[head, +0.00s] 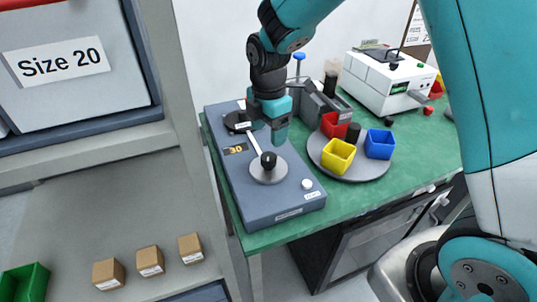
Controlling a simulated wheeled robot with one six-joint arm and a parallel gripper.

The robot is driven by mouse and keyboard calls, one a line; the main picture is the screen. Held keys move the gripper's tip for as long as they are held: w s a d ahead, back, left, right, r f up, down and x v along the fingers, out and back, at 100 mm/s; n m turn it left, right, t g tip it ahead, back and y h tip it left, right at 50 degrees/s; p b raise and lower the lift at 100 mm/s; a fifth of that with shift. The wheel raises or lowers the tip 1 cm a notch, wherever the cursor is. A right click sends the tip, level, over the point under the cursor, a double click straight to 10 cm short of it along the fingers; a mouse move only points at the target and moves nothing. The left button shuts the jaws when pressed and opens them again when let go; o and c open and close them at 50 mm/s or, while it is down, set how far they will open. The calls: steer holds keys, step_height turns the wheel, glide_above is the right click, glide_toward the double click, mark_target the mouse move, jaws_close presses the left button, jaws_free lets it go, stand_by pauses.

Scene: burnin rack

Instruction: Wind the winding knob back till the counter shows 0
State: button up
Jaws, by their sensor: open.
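A blue-grey box (290,196) lies on the green table top. Its small dark counter display (236,149) shows 30 in orange digits. A black winding knob (268,158) stands on a round grey disc (269,174) at the box's near end. A pale bar runs from near the knob up and left towards my gripper. My gripper (268,122), with teal fingers, is open above the box, a little beyond the knob and apart from it. Its finger gap is small in the picture, and whether anything lies between the fingers is hard to see.
A black round part (236,122) sits at the box's far end, and a white button (307,184) near its right edge. To the right, a grey turntable (352,172) carries yellow, blue and red bins. A white machine (385,80) stands behind. A shelf unit (90,148) stands left.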

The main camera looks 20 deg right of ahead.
mark_target(269, 156)
step_height(269, 156, down, 9)
steer(key=shift+r+p, duration=0.1)
steer(key=shift+p, duration=0.4)
steer(key=c, duration=0.9)
